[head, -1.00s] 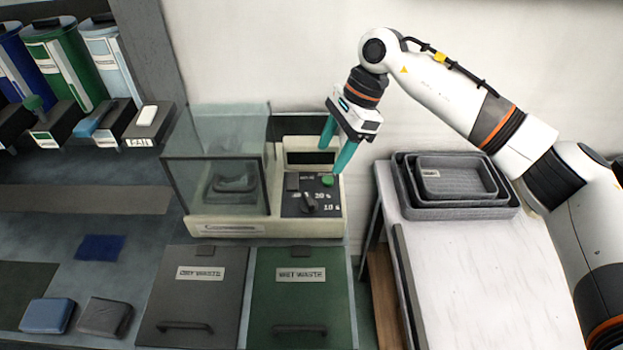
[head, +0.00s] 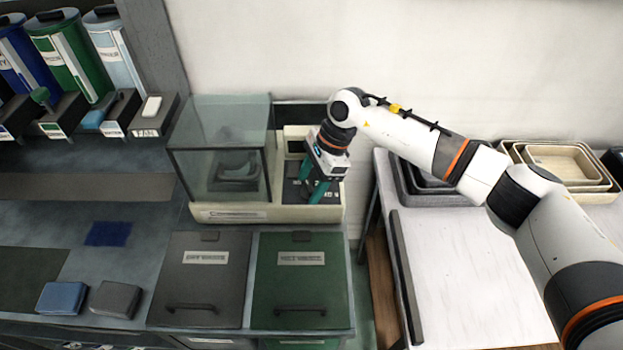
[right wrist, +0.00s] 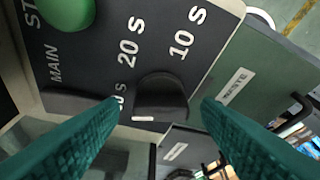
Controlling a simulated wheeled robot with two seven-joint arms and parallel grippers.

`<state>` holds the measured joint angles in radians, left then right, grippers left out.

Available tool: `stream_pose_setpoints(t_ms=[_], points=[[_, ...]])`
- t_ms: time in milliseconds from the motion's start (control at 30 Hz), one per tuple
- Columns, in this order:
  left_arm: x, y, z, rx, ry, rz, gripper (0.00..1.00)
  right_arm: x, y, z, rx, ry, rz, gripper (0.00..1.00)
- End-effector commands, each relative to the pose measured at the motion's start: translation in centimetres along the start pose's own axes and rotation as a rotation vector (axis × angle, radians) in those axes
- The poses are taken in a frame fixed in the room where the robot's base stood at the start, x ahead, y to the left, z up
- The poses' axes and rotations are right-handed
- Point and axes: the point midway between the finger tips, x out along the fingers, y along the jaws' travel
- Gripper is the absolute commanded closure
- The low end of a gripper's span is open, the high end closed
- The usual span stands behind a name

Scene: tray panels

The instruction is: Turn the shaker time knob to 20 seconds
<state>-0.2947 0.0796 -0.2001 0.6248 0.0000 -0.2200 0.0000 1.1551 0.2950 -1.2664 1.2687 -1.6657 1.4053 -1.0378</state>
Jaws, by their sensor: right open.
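The shaker (head: 235,212) is a beige machine with a glass hood and a dark control panel at its right. In the right wrist view, the black time knob (right wrist: 160,95) has a white mark on its lower edge. Printed labels 10 S and 20 S show above it, and a third label at its left is partly hidden by a finger. I cannot tell surely which label the knob points at. My right gripper (head: 312,184) is over the panel, open, with its teal fingers on either side of the knob; contact is not clear. My left gripper is not in view.
A green button (right wrist: 67,10) and a MAIN switch (right wrist: 75,100) are near the knob. The glass hood (head: 215,130) stands left of my gripper. Dry waste (head: 205,280) and wet waste (head: 300,275) lids are in front. A white table (head: 465,265) with nested trays is at the right.

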Motion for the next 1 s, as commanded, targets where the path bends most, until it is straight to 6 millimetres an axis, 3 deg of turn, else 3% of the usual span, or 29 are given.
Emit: stream_pose_setpoints(t_ms=[67,333,667,1000], points=[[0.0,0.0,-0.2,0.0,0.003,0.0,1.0,0.0,0.0,0.0,0.0,0.0,0.0,0.43],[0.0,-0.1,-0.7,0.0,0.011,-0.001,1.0,-0.1,0.0,0.0,0.0,0.0,0.0,0.86],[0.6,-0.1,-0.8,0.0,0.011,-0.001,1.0,0.0,0.0,0.1,0.046,0.0,0.02,0.86],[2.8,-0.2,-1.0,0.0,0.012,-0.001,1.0,0.2,-0.2,0.1,0.265,0.001,0.113,0.86]])
